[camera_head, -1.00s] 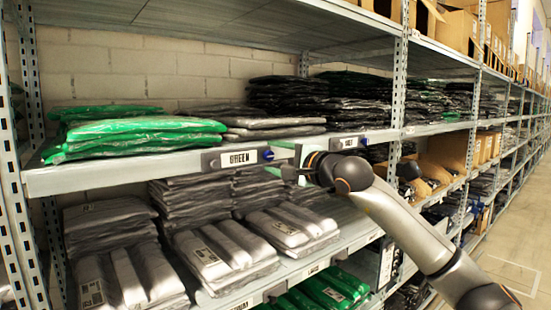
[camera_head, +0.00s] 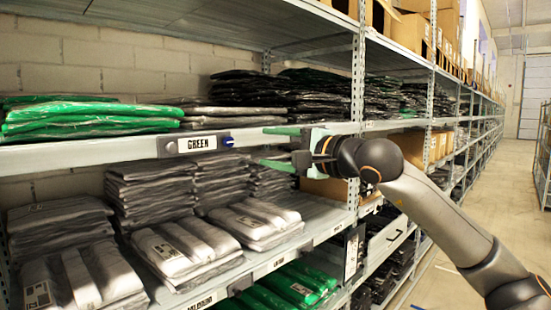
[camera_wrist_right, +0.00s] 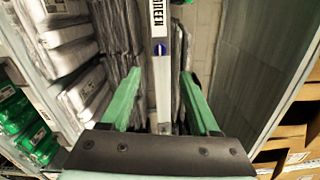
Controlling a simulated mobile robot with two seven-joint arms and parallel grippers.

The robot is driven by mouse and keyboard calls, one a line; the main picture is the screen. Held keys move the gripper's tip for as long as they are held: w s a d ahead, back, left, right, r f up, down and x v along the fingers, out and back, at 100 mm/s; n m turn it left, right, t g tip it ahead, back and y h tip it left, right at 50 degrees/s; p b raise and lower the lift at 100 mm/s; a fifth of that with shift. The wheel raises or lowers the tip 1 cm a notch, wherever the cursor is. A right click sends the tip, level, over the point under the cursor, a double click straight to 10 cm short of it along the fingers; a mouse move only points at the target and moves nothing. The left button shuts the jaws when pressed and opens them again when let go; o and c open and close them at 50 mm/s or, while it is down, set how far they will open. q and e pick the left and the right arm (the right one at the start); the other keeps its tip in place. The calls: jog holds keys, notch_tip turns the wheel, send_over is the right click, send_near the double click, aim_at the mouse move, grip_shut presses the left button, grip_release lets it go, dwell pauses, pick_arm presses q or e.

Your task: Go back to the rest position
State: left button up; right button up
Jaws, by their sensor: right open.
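My right gripper (camera_head: 270,148) is open and empty in the camera_head view, with its two green fingers pointing left. It is in front of the shelf edge, to the right of the "GREEN" label (camera_head: 196,144). The right wrist view also shows the spread green fingers (camera_wrist_right: 160,74), with nothing between them but the shelf edge beyond. My right arm reaches in from the lower right, bent at a dark joint. My left gripper is not in view.
Green bagged garments (camera_head: 88,117) and dark bagged garments (camera_head: 320,95) lie on the middle shelf (camera_head: 100,157). Grey packs (camera_head: 185,248) fill the shelf below. Cardboard boxes (camera_head: 410,33) stand on the upper right shelves. An open aisle floor (camera_head: 500,195) is at the right.

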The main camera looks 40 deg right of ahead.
jog(key=shift+s, duration=0.4)
